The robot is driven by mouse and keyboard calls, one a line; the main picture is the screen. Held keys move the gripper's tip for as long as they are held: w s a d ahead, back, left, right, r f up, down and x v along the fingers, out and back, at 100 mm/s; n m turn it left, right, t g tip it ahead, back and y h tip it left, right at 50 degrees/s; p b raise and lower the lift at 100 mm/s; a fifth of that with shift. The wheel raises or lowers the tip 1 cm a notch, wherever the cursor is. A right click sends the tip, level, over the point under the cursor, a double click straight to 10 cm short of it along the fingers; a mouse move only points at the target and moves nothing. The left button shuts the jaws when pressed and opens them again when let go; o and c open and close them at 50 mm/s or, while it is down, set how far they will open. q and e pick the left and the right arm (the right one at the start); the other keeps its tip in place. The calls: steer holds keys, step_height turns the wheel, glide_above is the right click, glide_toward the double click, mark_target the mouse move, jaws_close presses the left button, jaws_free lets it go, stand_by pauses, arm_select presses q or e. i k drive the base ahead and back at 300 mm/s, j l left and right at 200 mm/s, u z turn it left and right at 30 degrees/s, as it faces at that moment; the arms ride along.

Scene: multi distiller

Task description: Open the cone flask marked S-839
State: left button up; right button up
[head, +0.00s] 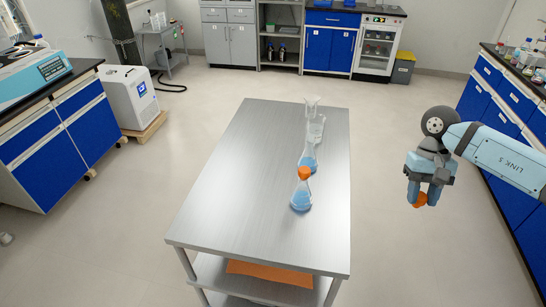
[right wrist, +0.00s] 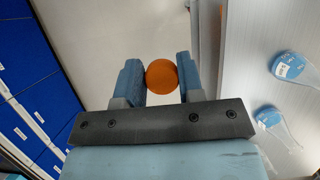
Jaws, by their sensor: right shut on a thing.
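My right gripper (head: 418,199) is off the right side of the table, above the floor. It is shut on an orange stopper (head: 420,200); in the right wrist view the stopper (right wrist: 176,77) sits between the two blue fingers. On the table, a cone flask with blue liquid (head: 301,194) stands nearest, with an orange stopper (head: 304,174) in its mouth. Just behind it, a second cone flask with blue liquid (head: 308,159) has no stopper visible. Both flasks carry small labels, too small to read. My left gripper is not in view.
The steel table (head: 240,190) is bare on its left half. Clear glassware (head: 316,128) stands behind the flasks along the right side. A blue cabinet counter (head: 490,110) runs along the far right. An orange item (head: 270,273) lies on the table's lower shelf.

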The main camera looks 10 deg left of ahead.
mark_target(308, 158)
steer(key=u, duration=1.5)
steer(key=l+u, duration=0.3)
steer(key=k+l+u, duration=0.25)
steer(key=l, duration=0.3)
